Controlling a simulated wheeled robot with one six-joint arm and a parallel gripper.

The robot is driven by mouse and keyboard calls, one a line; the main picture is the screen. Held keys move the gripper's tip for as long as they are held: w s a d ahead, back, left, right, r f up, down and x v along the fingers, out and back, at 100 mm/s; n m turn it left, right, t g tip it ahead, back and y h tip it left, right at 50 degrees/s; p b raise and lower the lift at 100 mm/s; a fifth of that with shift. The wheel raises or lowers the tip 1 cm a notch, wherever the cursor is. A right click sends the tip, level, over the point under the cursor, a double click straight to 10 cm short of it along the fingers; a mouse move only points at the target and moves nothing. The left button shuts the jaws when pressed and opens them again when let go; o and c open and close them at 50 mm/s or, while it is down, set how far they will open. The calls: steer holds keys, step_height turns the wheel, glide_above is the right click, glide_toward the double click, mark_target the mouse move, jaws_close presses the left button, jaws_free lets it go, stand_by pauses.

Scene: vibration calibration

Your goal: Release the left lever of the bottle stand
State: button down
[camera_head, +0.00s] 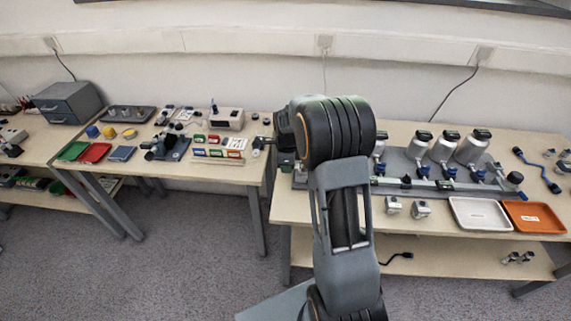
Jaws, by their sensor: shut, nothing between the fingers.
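The bottle stand (403,159) is a grey plate on the right-hand table, with several silver, black-topped bottles standing in a row. Small blue parts show at the bottles' feet. The left end of the stand is largely hidden behind my arm, and I cannot make out the left lever.
A white tray (480,228) and an orange tray (535,231) lie at the right table's front edge, beside two small metal blocks (408,208). Blue-ended cables (537,170) lie far right. The left table holds colored boxes (215,154). A floor gap separates the tables.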

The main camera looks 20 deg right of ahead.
step_height(320, 180, up, 7)
steer(key=p, duration=0.5)
